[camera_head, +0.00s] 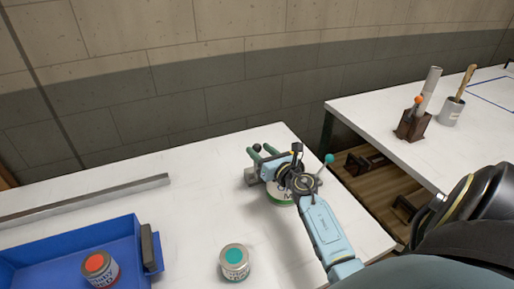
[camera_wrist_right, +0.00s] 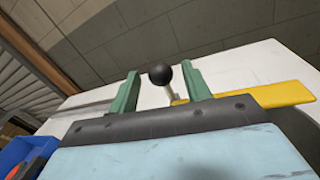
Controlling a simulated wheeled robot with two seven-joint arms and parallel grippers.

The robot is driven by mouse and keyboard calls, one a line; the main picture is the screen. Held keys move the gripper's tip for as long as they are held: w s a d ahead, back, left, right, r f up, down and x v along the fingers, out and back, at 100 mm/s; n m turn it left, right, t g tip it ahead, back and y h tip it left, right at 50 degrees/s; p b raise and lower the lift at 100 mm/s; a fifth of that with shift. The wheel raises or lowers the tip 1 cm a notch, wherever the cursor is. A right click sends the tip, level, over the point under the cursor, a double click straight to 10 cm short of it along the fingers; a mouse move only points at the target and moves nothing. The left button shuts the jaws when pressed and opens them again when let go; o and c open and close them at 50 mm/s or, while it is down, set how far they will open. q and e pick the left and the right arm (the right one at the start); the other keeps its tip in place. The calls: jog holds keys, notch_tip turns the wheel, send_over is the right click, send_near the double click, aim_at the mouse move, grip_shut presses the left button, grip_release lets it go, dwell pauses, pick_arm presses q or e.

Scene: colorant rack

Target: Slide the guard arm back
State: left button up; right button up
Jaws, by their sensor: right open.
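My right gripper (camera_head: 261,152) is open at the far edge of the white table, beside a metal fixture. In the right wrist view its two green fingers (camera_wrist_right: 160,92) stand on either side of a black ball knob (camera_wrist_right: 160,74) on a short pale post. The knob also shows in the head view (camera_head: 256,147). A yellow bar (camera_wrist_right: 265,95), perhaps the guard arm, runs right from near the post, partly behind the right finger. I cannot tell whether the fingers touch the knob. My wrist hides much of the fixture. My left gripper is not in view.
A green-banded tin (camera_head: 280,197) stands under my right wrist. A teal-topped tin (camera_head: 235,262) stands nearer. A blue tray (camera_head: 130,227) holds a red-topped tin (camera_head: 100,269). A metal bar (camera_head: 100,203) lies at the left. A second table (camera_head: 375,107) stands right, across a gap.

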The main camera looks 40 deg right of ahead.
jog(key=shift+w+d, duration=0.15)
jog(key=shift+w, duration=1.05)
jog(key=shift+c, duration=0.5)
grip_shut()
